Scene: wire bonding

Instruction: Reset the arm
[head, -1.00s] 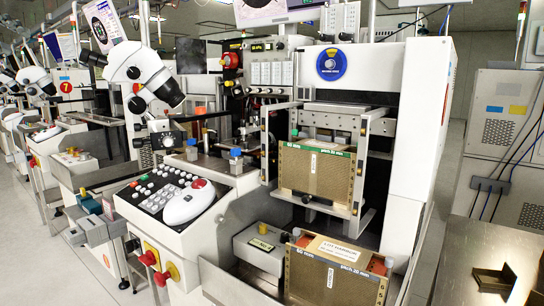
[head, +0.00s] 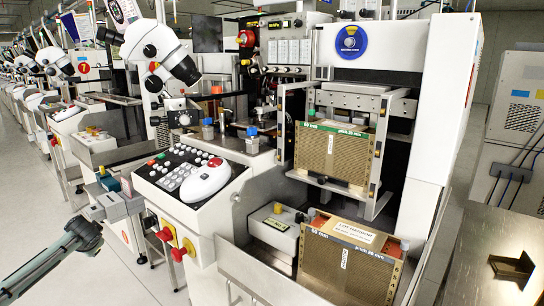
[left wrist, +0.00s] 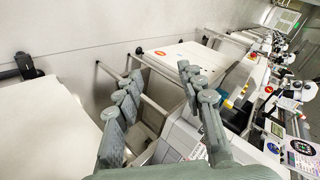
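Grey-green parts of my left arm (head: 50,262) reach in from the lower left of the head view, over the floor and clear of the machines. In the left wrist view the fingers of my left gripper (left wrist: 160,84) stand well apart. The gripper is open, with nothing between the fingers. My right arm and right gripper are in neither view.
The wire bonding machine holds an upper brown magazine (head: 336,158) and a lower one (head: 345,270). Its control panel (head: 183,170) and microscope (head: 160,48) face the aisle. A metal table (head: 470,250) bears a dark bracket (head: 512,268). Floor (head: 90,190) is free at left.

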